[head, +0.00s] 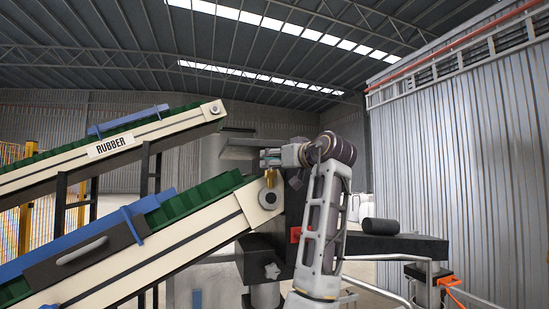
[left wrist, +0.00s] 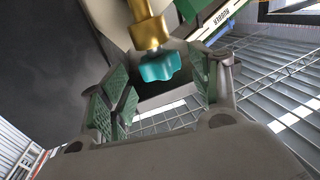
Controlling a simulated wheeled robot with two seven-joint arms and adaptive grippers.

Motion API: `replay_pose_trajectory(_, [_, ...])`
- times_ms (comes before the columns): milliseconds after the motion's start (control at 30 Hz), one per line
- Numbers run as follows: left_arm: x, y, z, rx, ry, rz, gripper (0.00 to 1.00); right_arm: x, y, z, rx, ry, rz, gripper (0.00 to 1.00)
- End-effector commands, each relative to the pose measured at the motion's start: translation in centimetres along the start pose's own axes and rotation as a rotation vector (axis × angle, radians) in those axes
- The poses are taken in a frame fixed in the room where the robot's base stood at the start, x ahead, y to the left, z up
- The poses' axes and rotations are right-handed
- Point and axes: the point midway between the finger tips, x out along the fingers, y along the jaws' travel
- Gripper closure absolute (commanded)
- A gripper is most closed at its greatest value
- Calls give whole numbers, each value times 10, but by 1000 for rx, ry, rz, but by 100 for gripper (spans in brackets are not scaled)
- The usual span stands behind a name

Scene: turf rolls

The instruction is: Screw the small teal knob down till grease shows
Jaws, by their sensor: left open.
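The small teal knob (left wrist: 160,68) sits on the end of a brass stem (left wrist: 147,32) in the left wrist view. In the head view a brass part (head: 270,177) shows at the upper end of the near conveyor, beside my left gripper (head: 271,157). My left gripper also shows in the left wrist view (left wrist: 163,92), open, with a green-padded finger on each side of the knob. The knob lies toward the fingertip end of the gap, and neither pad visibly touches it. My right gripper is not in view.
The near conveyor (head: 185,240) slopes up to the gripper from the lower left. A second conveyor marked RUBBER (head: 110,146) runs behind it. A black roller (head: 380,226) lies on a dark beam at right. A corrugated wall (head: 460,160) stands farther right.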

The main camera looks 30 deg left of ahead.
Motion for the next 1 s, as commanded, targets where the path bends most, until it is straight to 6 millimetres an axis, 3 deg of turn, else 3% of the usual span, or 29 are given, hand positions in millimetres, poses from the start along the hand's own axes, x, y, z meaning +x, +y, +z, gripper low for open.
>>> replay_pose_trajectory(200, [14, 0, 0, 0, -1, 1, 38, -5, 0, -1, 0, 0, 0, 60])
replay_pose_trajectory(567, [16, 0, 1, 0, -1, 1, 39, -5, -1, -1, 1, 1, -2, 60])
replay_pose_trajectory(900, [16, 0, 0, 0, -1, 1, 82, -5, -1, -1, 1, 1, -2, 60])
replay_pose_trajectory(1000, [16, 0, 0, -1, -1, 2, 83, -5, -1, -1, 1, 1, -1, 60])
